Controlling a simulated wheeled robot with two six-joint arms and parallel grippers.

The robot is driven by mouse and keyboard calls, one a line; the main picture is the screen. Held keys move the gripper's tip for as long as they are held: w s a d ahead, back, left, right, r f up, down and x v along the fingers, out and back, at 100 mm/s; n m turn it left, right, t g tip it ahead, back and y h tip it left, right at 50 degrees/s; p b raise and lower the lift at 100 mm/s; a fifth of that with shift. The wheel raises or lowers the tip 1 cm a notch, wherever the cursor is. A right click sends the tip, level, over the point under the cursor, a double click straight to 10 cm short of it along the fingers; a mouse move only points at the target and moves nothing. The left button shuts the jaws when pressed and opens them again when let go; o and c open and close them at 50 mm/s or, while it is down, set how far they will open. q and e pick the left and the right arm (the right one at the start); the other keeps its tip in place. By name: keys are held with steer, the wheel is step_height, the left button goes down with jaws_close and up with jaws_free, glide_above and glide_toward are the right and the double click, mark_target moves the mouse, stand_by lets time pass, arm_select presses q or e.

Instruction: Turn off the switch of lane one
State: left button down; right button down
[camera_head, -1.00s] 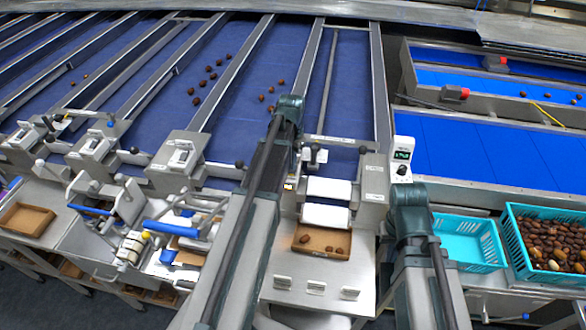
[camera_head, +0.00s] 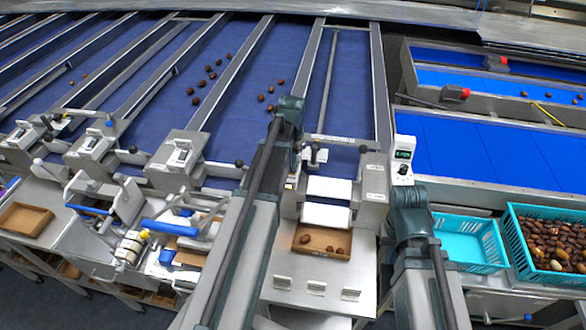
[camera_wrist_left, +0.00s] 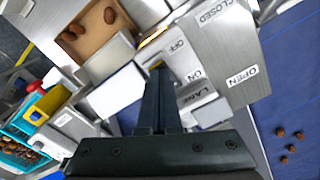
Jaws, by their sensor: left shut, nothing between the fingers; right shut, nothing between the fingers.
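The lane switch panel (camera_wrist_left: 181,62) shows in the left wrist view, with the words OFF, ON and LANE on it. My left gripper (camera_wrist_left: 157,68) is shut and empty, its fingertips at the panel's OFF end. The gripper hides part of the panel, so I cannot tell the switch's position or whether the fingers touch it. In the head view the left arm (camera_head: 285,120) reaches up to the unit at the front of the lane, with the panel largely hidden behind it. My right arm (camera_head: 410,205) stands at the lower right; its gripper is not visible.
A plate (camera_wrist_left: 221,45) marked CLOSED and OPEN lies beside the panel. A brown tray (camera_head: 342,256) with a few dates sits below white chutes (camera_head: 328,187). A small display box (camera_head: 402,160) and turquoise crates (camera_head: 462,240) are to the right. Blue belts (camera_head: 255,65) carry dates.

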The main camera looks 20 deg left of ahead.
arm_select(q)
steer(key=shift+f+b, duration=0.3)
steer(key=shift+f, duration=0.05)
steer(key=shift+r, duration=0.1)
step_height(320, 180, up, 7)
steer(key=p, duration=0.7)
stand_by(0.6)
steer(key=s+d+f+b, duration=0.9)
steer(key=d, duration=0.3)
steer(key=s+d+f+y+b, duration=0.1)
steer(key=s+d+f+b, duration=0.8)
steer(key=d, duration=0.3)
steer(key=shift+s+d+f+m+b, duration=0.3)
steer(key=shift+s+f+m, duration=0.1)
steer(key=shift+s, duration=0.15)
